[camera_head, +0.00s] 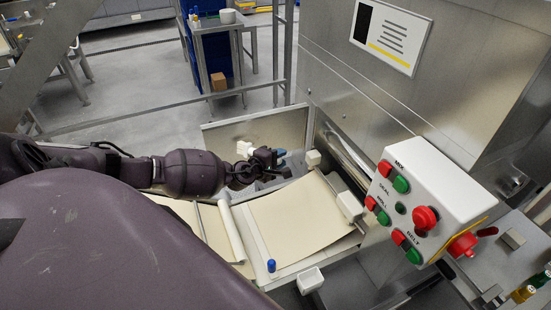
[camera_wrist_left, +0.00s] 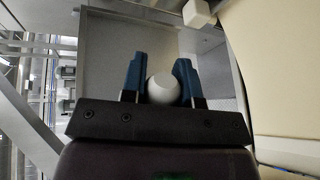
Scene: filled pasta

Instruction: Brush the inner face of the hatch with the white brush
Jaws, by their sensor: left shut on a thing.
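My left gripper (camera_head: 272,158) reaches in from the left, next to the open hatch (camera_head: 250,132), a flat metal panel standing at the far side of the dough belt. In the left wrist view, the gripper's blue fingers (camera_wrist_left: 161,80) are shut on the white brush (camera_wrist_left: 162,88), of which only a rounded white end shows. In the head view, a white part of the brush (camera_head: 245,149) sticks out beside the gripper, close in front of the panel. The hatch's pale grey face (camera_wrist_left: 112,55) lies beyond the fingers in the wrist view. I cannot tell whether the bristles touch it. My right gripper is out of view.
Pale dough sheets (camera_head: 295,220) lie on the machine bed near the gripper. A white control box (camera_head: 425,213) with red and green buttons stands at the right. A blue-capped object (camera_head: 271,265) is at the front edge. A trolley (camera_head: 215,50) stands behind on open floor.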

